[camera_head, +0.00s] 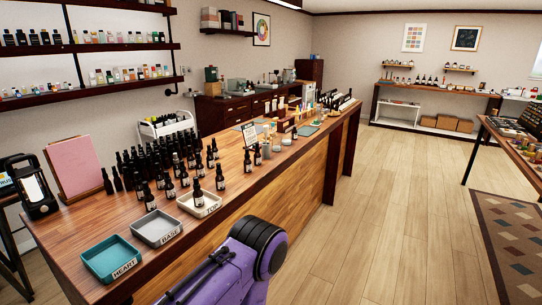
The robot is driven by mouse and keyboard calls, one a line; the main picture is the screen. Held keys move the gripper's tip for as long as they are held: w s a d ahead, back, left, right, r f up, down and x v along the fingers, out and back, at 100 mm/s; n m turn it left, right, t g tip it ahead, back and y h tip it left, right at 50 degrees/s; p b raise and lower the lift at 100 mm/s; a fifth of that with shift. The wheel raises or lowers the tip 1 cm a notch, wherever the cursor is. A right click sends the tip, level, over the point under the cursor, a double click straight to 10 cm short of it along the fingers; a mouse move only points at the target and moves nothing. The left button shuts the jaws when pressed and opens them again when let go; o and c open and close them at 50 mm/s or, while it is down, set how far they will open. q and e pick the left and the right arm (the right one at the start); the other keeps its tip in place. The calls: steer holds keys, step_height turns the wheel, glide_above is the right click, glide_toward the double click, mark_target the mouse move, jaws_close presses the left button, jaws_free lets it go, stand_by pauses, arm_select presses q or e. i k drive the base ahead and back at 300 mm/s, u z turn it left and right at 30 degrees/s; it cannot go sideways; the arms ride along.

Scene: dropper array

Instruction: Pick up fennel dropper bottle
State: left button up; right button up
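Many dark dropper bottles with black caps and pale labels stand upright on the wooden counter (100,222). The dense group (150,165) is behind the trays, and a few stand apart, such as one bottle (220,178) right of the trays. One dropper bottle (198,193) stands in the cream tray marked TOP (212,208). The labels are too small to read, so I cannot tell which bottle is fennel. A purple and black part of my arm shows at the bottom centre, in front of the counter. Neither gripper's fingers are in view.
A grey tray marked BASE (157,239) and a teal tray marked HEART (97,273) are empty at the near end. A pink board (75,165) and black lantern (35,190) are at left. A small sign (249,134) stands mid-counter.

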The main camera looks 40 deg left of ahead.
mark_target(256, 156)
steer(key=z, duration=0.05)
steer(key=i, duration=2.15)
steer(key=u, duration=0.75)
